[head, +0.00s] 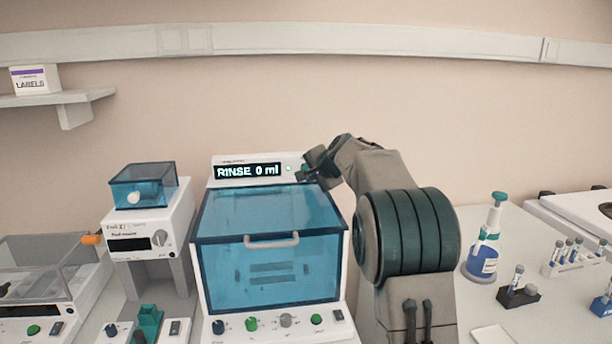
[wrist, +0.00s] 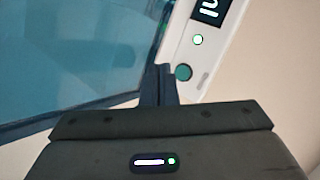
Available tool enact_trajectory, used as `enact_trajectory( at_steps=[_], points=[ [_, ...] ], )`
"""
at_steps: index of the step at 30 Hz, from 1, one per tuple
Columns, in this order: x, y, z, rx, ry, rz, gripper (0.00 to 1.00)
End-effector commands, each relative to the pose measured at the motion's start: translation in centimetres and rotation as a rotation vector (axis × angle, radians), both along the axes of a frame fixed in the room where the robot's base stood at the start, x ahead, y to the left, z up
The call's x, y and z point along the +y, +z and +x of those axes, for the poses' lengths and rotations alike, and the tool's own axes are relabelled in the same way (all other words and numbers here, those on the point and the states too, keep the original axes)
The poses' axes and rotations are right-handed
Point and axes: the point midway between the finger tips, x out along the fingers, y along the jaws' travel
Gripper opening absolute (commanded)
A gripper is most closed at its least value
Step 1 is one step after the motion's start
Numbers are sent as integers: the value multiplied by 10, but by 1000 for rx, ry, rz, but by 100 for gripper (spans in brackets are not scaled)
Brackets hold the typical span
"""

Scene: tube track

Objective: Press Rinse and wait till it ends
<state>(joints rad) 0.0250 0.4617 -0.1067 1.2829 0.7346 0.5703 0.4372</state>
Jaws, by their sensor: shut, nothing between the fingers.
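The washer (head: 270,215) has a blue see-through lid with a grey handle, and the lid is down. Its top display (head: 248,171) reads "RINSE 0 ml". A small lit lamp (wrist: 198,40) shows in the wrist view, and a round teal button (wrist: 184,72) sits beside it on the white panel. My gripper (wrist: 159,70) is shut and empty, its fingertips just left of the button in that view. I cannot tell whether they touch it. In the head view my gripper (head: 308,175) is at the panel's right end and partly hides it.
Several knobs and buttons, including a green button (head: 251,323), line the washer's front. A machine with a small blue lid (head: 145,185) stands to the left. A bottle with a blue label (head: 482,258) and tube racks (head: 572,262) stand to the right.

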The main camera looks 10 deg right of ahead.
Motion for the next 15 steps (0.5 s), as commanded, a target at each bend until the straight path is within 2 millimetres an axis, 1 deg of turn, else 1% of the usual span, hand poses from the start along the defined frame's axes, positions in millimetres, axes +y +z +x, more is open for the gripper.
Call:
enact_trajectory(
  at_steps=[3, 6, 9, 15],
  points=[
    [0, -3, -12, -1, 1, 0, 0],
    [0, -2, -19, 0, 1, -1, 0],
    [0, -1, -23, 0, 1, -1, 0],
    [0, 0, -23, 0, 1, -1, 0]
  ],
)
